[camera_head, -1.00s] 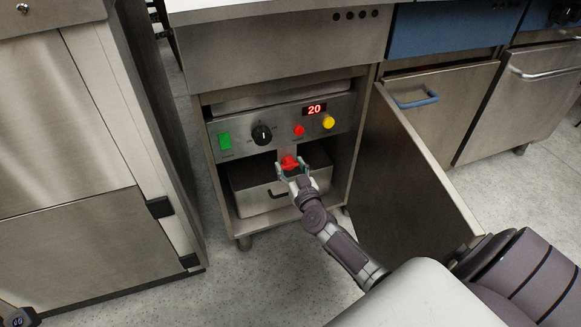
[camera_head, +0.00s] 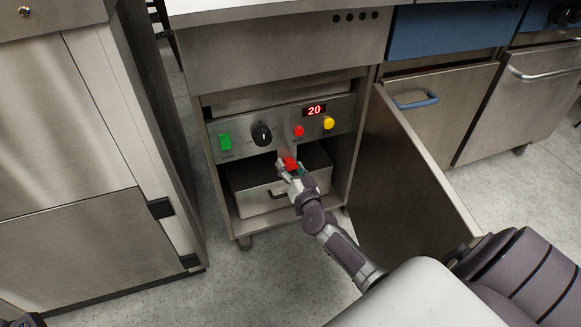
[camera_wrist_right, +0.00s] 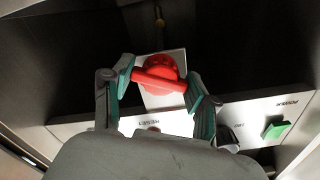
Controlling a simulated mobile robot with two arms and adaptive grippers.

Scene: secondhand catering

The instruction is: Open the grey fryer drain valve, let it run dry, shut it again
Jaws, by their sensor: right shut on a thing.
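The grey fryer (camera_head: 345,155) stands with its cabinet open. Its red drain valve handle (camera_head: 290,162) sits below the control panel, on a pale plate. My right gripper (camera_head: 291,169) is shut on this handle. In the right wrist view the red handle (camera_wrist_right: 160,79) lies crosswise between the two teal-padded fingers (camera_wrist_right: 161,84), with a round red hub behind it. A metal drain pan (camera_head: 255,203) with a dark handle stands under the valve. No flowing oil can be made out, and the pan's inside is mostly dark.
The control panel (camera_head: 350,110) has a green switch (camera_head: 225,142), a black knob (camera_head: 262,134), red and yellow buttons and a display reading 20. The open door (camera_head: 405,185) stands close right of my forearm. A steel cabinet (camera_head: 75,245) stands at left.

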